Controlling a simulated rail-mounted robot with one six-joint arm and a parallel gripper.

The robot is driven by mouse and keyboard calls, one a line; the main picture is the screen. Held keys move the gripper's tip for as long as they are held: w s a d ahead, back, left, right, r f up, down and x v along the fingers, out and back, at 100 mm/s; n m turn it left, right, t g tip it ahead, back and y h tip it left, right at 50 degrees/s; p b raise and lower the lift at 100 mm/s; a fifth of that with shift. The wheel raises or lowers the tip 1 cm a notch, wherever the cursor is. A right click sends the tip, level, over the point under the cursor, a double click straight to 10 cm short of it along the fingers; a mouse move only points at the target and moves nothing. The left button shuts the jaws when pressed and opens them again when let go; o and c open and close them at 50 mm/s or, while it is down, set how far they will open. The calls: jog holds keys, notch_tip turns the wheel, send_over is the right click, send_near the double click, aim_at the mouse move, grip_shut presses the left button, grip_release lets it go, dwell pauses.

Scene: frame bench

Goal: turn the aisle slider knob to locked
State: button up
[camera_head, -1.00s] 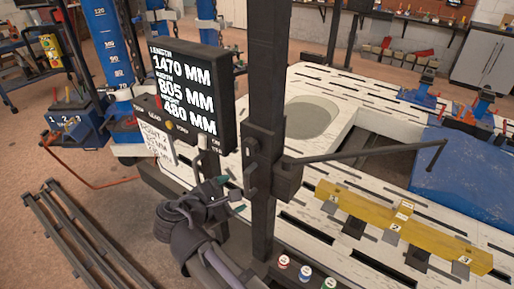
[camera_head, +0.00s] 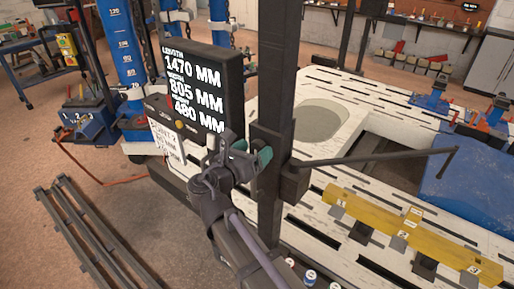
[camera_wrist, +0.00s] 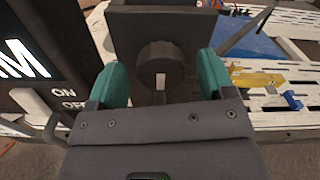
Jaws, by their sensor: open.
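The slider's dark round knob (camera_wrist: 158,60) is on a dark block (camera_wrist: 195,28) in the wrist view. A pale mark shows low on the knob's face. My gripper (camera_wrist: 162,78) is open, with one teal finger on each side of the knob. Gaps show between the fingers and the knob. In the head view my gripper (camera_head: 252,158) is at the slider block (camera_head: 269,136) on the dark upright post (camera_head: 277,70). The knob is hidden there behind my gripper. I cannot read any locked label.
A display (camera_head: 205,88) with length, width and height readings stands left of the post. A thin dark arm (camera_head: 380,157) extends right from the slider over the white slotted bench (camera_head: 318,92). A yellow bar (camera_head: 375,217) lies on the bench. Dark rails (camera_head: 90,240) lie on the floor.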

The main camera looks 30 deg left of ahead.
jog(key=shift+w, duration=0.8)
jog(key=shift+c, duration=0.3)
jog(key=c, duration=0.9)
